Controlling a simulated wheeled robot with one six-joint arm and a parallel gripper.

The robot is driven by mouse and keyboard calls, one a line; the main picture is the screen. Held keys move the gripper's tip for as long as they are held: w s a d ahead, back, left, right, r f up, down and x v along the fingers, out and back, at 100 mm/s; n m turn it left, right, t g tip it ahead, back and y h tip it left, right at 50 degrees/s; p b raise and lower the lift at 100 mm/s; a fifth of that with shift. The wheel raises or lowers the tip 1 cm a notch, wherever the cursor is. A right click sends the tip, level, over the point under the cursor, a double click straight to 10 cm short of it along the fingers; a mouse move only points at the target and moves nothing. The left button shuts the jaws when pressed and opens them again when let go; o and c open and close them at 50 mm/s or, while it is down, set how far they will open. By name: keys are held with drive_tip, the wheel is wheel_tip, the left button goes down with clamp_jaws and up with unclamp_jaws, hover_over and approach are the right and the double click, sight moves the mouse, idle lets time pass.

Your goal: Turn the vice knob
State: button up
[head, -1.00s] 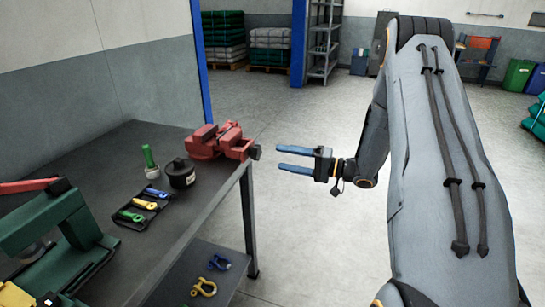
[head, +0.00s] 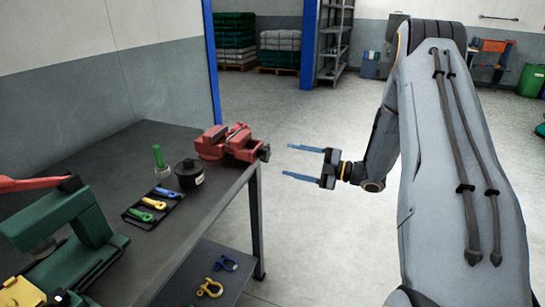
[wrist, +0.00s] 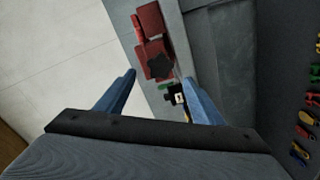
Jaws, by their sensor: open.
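The red vice (head: 228,143) is fixed at the far right corner of the dark workbench. Its dark knob (head: 264,152) sticks out past the bench edge on the right. In the wrist view the knob (wrist: 159,66) is a black star shape in front of the red vice (wrist: 150,25), ahead of the gap between my fingers. My gripper (head: 287,162) is open and empty, with two blue fingers, to the right of the knob and apart from it. The fingers also show in the wrist view (wrist: 163,92), spread to either side.
A black round container (head: 189,174), a green-topped item (head: 159,158) and a tray of coloured shackles (head: 153,206) stand on the workbench (head: 120,160). A green machine (head: 75,225) is at the near left. Shackles lie on a lower shelf. The floor right of the bench is clear.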

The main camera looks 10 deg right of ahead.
sight(268, 155)
drive_tip(key=w+a+n, duration=0.1)
drive_tip(key=a+n, duration=0.1)
drive_tip(key=w+a+n+p, duration=0.1)
drive_tip(key=w+a+n, duration=0.1)
drive_tip(key=n, duration=0.1)
drive_tip(key=w+a+n+p, duration=0.1)
drive_tip(key=a+n, duration=0.1)
drive_tip(key=shift+w+a+n, duration=0.25)
drive_tip(key=shift+a+n, duration=0.05)
drive_tip(key=shift+n, duration=0.1)
idle(0.3)
drive_tip(key=c, duration=1)
drive_tip(key=shift+d, duration=0.25)
drive_tip(key=shift+c, duration=0.2)
drive_tip(key=shift+a, duration=0.15)
